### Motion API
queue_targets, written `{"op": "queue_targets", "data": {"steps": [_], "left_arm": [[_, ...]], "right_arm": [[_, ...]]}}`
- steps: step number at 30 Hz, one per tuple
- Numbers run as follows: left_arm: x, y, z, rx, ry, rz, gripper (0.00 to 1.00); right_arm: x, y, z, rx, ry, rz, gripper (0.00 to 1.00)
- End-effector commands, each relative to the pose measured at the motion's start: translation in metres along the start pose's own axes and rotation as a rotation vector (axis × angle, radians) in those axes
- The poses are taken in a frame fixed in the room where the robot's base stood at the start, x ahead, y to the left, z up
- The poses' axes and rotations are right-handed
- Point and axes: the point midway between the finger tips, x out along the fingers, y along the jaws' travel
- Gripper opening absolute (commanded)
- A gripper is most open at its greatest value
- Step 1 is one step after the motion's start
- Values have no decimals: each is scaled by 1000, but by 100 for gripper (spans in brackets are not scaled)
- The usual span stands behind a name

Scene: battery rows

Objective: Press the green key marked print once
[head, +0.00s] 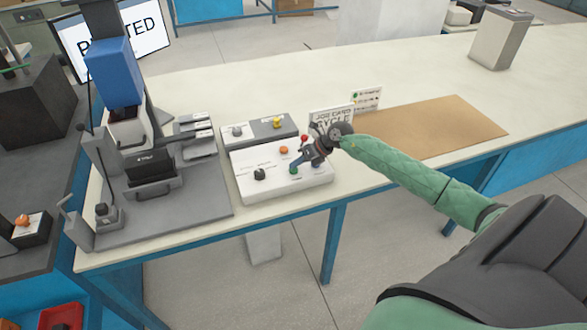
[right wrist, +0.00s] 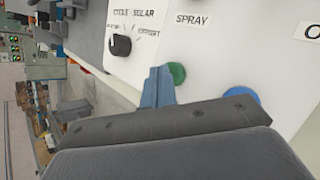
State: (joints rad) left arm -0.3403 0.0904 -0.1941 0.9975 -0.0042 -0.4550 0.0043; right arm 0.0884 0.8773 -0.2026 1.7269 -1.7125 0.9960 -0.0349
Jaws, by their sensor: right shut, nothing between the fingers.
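A white control box (head: 318,186) stands on the bench, with a green key (head: 293,170) near its front right. The green key (right wrist: 177,73) also shows in the right wrist view. A label reading SPRAY (right wrist: 192,19) is nearby; I cannot read a print marking. My right gripper (head: 297,165) is shut and empty, pointing down at the box. Its blue-grey fingers (right wrist: 158,86) are right beside the green key and overlap its edge in the right wrist view. I cannot tell whether they touch it. My left gripper is not in view.
A blue key (right wrist: 242,95) is close on the other side of the green one. A black knob (head: 260,174), an orange key (head: 284,150) and a red key (head: 304,138) share the box. A sign (head: 331,117) stands behind. A screen (head: 151,30) shows partly hidden text ending in TED.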

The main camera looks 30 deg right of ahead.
Motion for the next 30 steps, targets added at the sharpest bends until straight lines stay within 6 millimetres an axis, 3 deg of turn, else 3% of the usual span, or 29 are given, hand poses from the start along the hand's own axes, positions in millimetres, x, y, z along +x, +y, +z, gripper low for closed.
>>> {"op": "queue_targets", "data": {"steps": [13,30], "left_arm": [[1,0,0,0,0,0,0],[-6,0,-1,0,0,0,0]], "right_arm": [[1,-1,-1,0,1,0,0],[-12,9,8,0,1,0,0]]}}
